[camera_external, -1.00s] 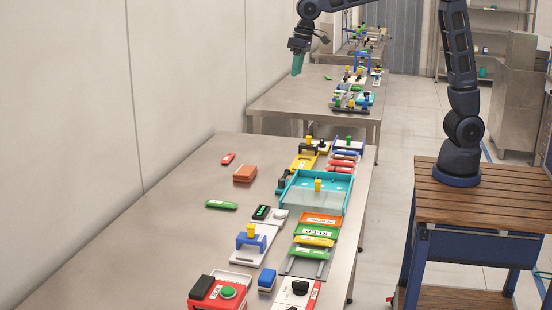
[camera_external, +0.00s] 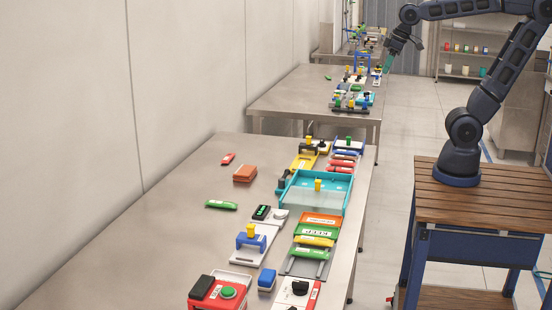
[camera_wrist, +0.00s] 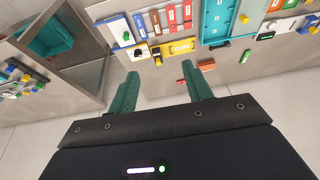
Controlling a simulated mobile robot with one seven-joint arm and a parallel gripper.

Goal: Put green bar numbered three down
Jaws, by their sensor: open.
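A green bar (camera_external: 221,204) lies flat by itself on the near metal table, towards the left; it also shows in the wrist view (camera_wrist: 246,55). Another green bar (camera_external: 310,253) sits in a rack among coloured bars on the same table. Numbers on the bars are too small to read. My gripper (camera_external: 387,66) is up at the far table's right edge, well away from these bars. In the wrist view its two green fingers (camera_wrist: 160,73) are apart with nothing between them.
On the near table stand a teal tray (camera_external: 291,190), an orange-brown block (camera_external: 245,173), a small red piece (camera_external: 228,158) and a red box with a green button (camera_external: 220,294). The far table (camera_external: 285,100) holds more coloured fixtures. The near table's left side is mostly bare.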

